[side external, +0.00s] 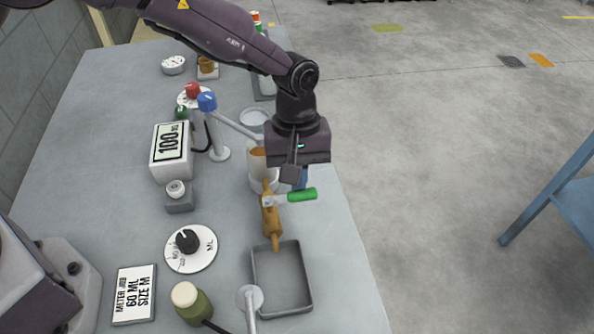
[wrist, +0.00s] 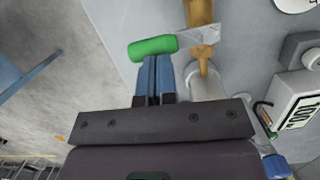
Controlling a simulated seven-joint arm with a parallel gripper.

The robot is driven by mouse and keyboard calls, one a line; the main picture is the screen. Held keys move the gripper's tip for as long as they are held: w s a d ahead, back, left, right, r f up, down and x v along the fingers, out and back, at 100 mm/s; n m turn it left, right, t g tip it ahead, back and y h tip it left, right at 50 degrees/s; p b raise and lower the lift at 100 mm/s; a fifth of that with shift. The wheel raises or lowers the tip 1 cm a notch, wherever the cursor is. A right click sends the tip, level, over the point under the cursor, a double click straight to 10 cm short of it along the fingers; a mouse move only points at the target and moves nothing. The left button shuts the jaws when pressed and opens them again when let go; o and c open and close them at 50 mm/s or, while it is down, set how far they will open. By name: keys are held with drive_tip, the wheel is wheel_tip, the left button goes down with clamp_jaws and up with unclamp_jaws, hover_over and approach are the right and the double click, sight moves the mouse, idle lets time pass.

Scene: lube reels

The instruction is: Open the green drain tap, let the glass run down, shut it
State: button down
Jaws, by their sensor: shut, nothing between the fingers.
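The green drain tap handle (side external: 302,194) sits on a pale metal lever. The lever sticks out sideways to the right from a brass-coloured tap body (side external: 271,215). The handle also shows in the wrist view (wrist: 152,47), just beyond my fingertips. The glass (side external: 258,162) stands behind the tap with orange-brown liquid visible in it; my gripper partly covers this area. My gripper (side external: 303,184) points down with its blue fingers shut and empty, right beside the handle. I cannot tell whether the fingertips touch it.
A grey open tray (side external: 254,285) lies below the tap's end. A display box (side external: 171,150) reads 100. A blue-knobbed lever (side external: 207,102) is behind the glass.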

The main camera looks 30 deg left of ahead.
drive_tip(key=shift+s+d+m, duration=0.2)
drive_tip(key=shift+d+m, duration=0.1)
drive_tip(key=shift+m, duration=0.4)
drive_tip(key=m, duration=0.1)
drive_tip(key=s+d+m, duration=0.1)
drive_tip(key=m, duration=0.1)
drive_tip(key=shift+d+y, duration=0.1)
drive_tip(key=shift+y, duration=0.3)
drive_tip(key=s+m, duration=0.1)
drive_tip(key=m, duration=0.2)
drive_tip(key=s+m+y, duration=0.1)
drive_tip(key=s+m, duration=0.1)
drive_tip(key=m, duration=0.2)
drive_tip(key=s+d+m+y, duration=0.1)
drive_tip(key=s+m, duration=0.1)
drive_tip(key=m, duration=0.2)
drive_tip(key=shift+w+a, duration=0.1)
drive_tip(key=shift+w, duration=0.05)
drive_tip(key=shift+w+a, duration=0.25)
drive_tip(key=shift+a, duration=0.5)
